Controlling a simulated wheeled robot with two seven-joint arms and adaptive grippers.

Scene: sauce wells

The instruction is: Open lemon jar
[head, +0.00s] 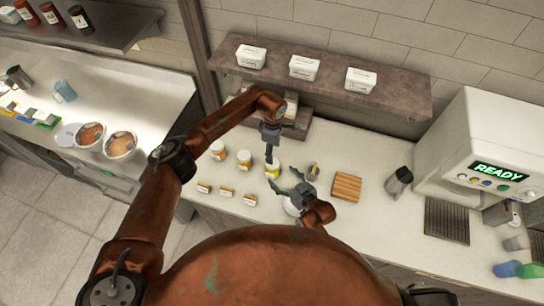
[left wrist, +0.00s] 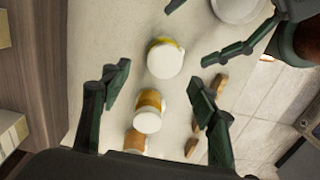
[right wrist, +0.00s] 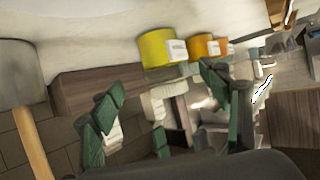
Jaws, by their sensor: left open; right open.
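The lemon jar (head: 272,171), yellow with a white lid, stands upright on the counter, rightmost of three jars. It also shows in the left wrist view (left wrist: 165,60), lid toward the camera, and in the right wrist view (right wrist: 160,48).
Two orange jars (head: 244,160) (head: 218,150) stand to the left. Several small labelled wooden pieces (head: 227,192) lie in front of them. A white round dish (head: 292,206) is partly hidden by my right gripper. A wooden board (head: 346,187) lies to the right. A shelf (head: 330,82) overhangs behind.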

